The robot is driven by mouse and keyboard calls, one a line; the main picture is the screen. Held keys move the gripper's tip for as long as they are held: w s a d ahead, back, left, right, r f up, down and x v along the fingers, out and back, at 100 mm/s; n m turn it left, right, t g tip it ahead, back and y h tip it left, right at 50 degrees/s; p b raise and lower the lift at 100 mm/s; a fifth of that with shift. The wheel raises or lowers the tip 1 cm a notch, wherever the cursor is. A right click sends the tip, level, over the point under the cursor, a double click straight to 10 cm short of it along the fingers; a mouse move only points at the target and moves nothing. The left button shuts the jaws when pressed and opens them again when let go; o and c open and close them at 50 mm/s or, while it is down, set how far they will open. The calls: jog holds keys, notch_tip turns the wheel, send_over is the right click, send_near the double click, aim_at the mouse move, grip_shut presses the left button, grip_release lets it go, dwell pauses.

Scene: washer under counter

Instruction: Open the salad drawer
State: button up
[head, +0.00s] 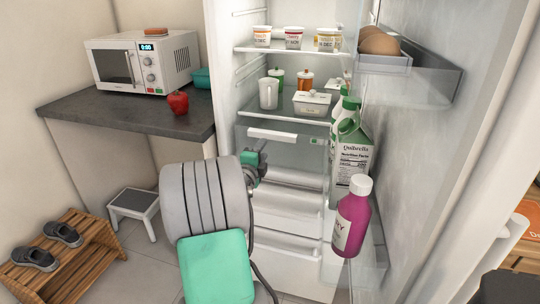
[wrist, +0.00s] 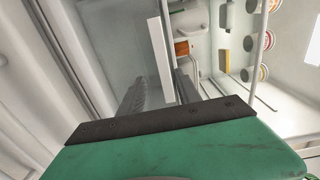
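The fridge stands open. A clear drawer (head: 302,154) under its lower shelf has a white handle strip (head: 272,135) and a small green label; it looks like the salad drawer and appears shut. My gripper (head: 262,152) is just below the left part of this strip in the head view, partly hidden by my arm. In the wrist view my gripper (wrist: 160,88) has its two dark fingers apart, with a white bar (wrist: 162,60) showing between them. I cannot tell whether the fingers touch the bar.
Two more drawer fronts (head: 290,205) lie lower in the fridge. The open door on the right carries a pink bottle (head: 352,215), a carton (head: 352,158) and an egg tray (head: 385,62). A counter (head: 130,112) with a microwave (head: 143,62) stands left.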

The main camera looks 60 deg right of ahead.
aim_at(271, 138)
jog(key=d, duration=0.2)
jog(key=d+p, duration=0.1)
jog(key=d, duration=0.2)
jog(key=w+d, duration=0.1)
jog(key=d, duration=0.2)
jog(key=shift+r, duration=0.15)
jog(key=shift+a, duration=0.1)
grip_shut()
jog(key=shift+a+f, duration=0.1)
jog(key=shift+f, duration=0.15)
dwell(0.7)
